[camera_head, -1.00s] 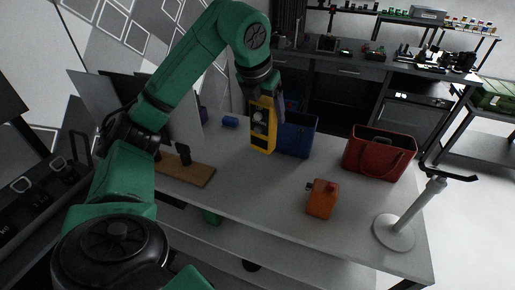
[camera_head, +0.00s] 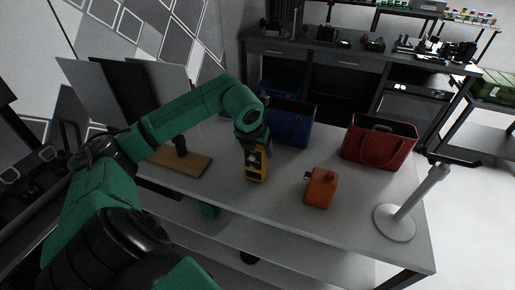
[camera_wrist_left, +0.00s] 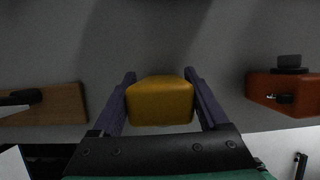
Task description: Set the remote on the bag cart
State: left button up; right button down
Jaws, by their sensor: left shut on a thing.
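The remote (camera_head: 257,168) is a yellow block with dark patches on its face. My left gripper (camera_head: 255,148) is shut on its upper end and holds it upright over the bag cart's grey top (camera_head: 275,205). I cannot tell whether its lower end touches the surface. In the left wrist view the yellow end of the remote (camera_wrist_left: 160,102) sits between the two fingers. The bag cart carries a blue bag (camera_head: 291,125) behind the gripper and a red bag (camera_head: 379,143) at the right. My right gripper is not in view.
An orange canister (camera_head: 321,188) stands right of the remote. A wooden board (camera_head: 186,162) with a dark upright piece lies to the left. A stand with a round white base (camera_head: 394,224) is near the right edge. The cart's front middle is clear.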

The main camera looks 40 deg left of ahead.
pick_arm(q)
jog(key=shift+f, duration=0.15)
jog(key=o, duration=1.4)
jog(key=shift+r, duration=0.3)
jog(key=b+v, duration=0.1)
jog(key=v, duration=0.3)
jog(key=shift+s+r, duration=0.15)
jog(key=shift+r, duration=0.1)
jog(key=v, duration=0.7)
jog(key=shift+s+d, duration=0.1)
jog(key=shift+d, duration=0.05)
